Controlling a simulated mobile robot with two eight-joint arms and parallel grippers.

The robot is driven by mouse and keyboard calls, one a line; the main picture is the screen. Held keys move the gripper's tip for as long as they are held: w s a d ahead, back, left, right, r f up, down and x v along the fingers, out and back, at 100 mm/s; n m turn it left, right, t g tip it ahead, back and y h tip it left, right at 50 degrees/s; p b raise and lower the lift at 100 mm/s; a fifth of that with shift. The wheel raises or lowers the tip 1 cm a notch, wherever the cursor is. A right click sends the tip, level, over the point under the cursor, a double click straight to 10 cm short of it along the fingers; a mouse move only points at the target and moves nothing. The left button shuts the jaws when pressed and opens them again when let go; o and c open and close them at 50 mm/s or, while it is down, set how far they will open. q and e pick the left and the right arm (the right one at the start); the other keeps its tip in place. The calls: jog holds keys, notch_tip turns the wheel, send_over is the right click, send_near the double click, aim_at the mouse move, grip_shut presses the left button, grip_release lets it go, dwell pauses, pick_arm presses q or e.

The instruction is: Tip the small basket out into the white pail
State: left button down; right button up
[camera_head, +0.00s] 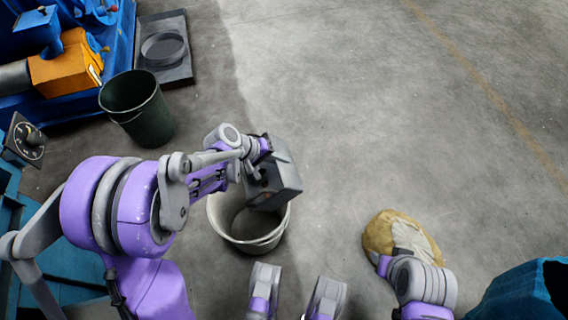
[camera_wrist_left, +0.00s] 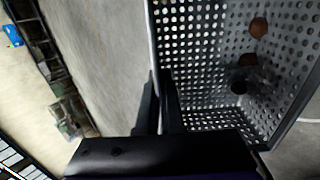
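The small basket (camera_head: 283,176) is grey, with perforated walls in the left wrist view (camera_wrist_left: 200,60). My left gripper (camera_head: 262,150) is shut on its rim; in the wrist view the dark fingers (camera_wrist_left: 158,105) sit either side of the wall. A few small brown and dark lumps (camera_wrist_left: 247,60) are inside the basket. The basket looks tilted and is held above the white pail (camera_head: 262,243), covering part of its mouth. The visible part of the pail's inside looks empty.
A dark green bin (camera_head: 138,108) stands at upper left, near a black tray (camera_head: 165,50) on the floor. Blue machinery with an orange block (camera_head: 65,70) fills the upper left corner. A beige sack (camera_head: 400,237) lies at right. The concrete floor at upper right is clear.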

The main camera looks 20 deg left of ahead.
pick_arm(q)
jog(key=s+a+r+t+h+b, duration=0.2)
jog(key=a+r+t+h, duration=0.1)
jog(key=a+r+h, duration=0.1)
jog(key=shift+s+a+r+h, duration=0.35)
jog(key=shift+r+h, duration=0.15)
jog(key=shift+r, duration=0.3)
jog(key=shift+s+a+t+h+b, duration=0.2)
jog(key=shift+t+h+b, duration=0.25)
jog(key=shift+h, duration=0.15)
jog(key=shift+s+a+t+h+b, duration=0.15)
jog(key=shift+t+h+b, duration=0.25)
jog(key=shift+h, duration=0.2)
